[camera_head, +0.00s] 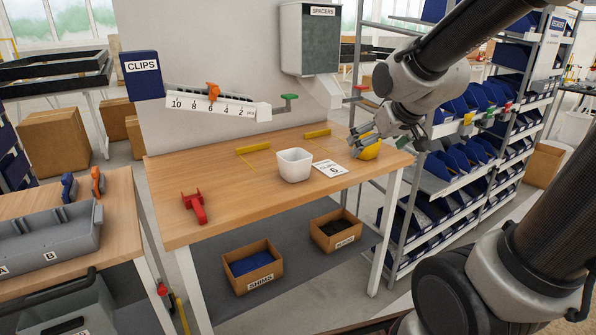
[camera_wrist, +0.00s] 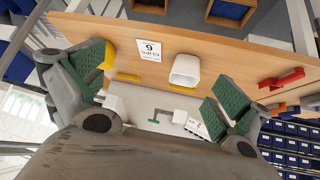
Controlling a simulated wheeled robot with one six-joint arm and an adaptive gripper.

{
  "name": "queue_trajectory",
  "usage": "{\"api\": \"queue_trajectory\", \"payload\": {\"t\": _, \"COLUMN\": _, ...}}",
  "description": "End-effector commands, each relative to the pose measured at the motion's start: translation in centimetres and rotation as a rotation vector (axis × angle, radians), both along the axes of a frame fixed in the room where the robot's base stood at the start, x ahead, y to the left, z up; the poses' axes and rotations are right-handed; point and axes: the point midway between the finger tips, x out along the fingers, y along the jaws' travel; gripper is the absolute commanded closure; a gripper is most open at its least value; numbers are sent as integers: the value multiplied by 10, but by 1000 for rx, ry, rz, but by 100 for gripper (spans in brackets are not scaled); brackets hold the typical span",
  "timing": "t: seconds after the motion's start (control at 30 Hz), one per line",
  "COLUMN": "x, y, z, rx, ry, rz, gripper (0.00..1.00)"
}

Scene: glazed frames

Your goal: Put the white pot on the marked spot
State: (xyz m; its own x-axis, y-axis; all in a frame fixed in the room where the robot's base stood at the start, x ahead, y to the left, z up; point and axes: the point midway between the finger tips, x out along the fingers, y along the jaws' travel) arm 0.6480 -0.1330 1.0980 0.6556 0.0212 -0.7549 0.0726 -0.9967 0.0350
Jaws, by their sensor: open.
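The white pot (camera_head: 294,166) stands upright on the wooden table, left of a white card marked 6 (camera_head: 330,168). In the wrist view the pot (camera_wrist: 185,68) shows beyond the gap between the fingers, clear of them. My gripper (camera_head: 368,136) is open and empty above the table's right end, right of the pot. Its green-padded fingers stand wide apart in the wrist view (camera_wrist: 158,80). Thin yellow lines (camera_head: 250,161) lie on the table left of the pot, with a yellow bar (camera_head: 253,148) behind them; I cannot tell whether they are the marked spot.
A yellow rounded object (camera_head: 370,151) sits close below my gripper; contact is unclear. Another yellow bar (camera_head: 317,133) lies behind the pot. A red clamp-like tool (camera_head: 195,205) lies at the table's left. A spacers dispenser (camera_head: 310,40) hangs behind. The table's front middle is clear.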

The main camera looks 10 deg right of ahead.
Motion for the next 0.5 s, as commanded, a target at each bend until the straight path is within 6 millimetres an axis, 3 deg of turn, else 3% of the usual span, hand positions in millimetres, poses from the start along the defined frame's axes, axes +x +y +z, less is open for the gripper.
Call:
{"api": "queue_trajectory", "payload": {"t": 0.27, "x": 79, "y": 20, "z": -28, "rx": 5, "ry": -165, "rz": 58, "gripper": 0}}
{"api": "queue_trajectory", "payload": {"t": 0.5, "x": 160, "y": 62, "z": -77, "rx": 51, "ry": -428, "rz": 150, "gripper": 0}}
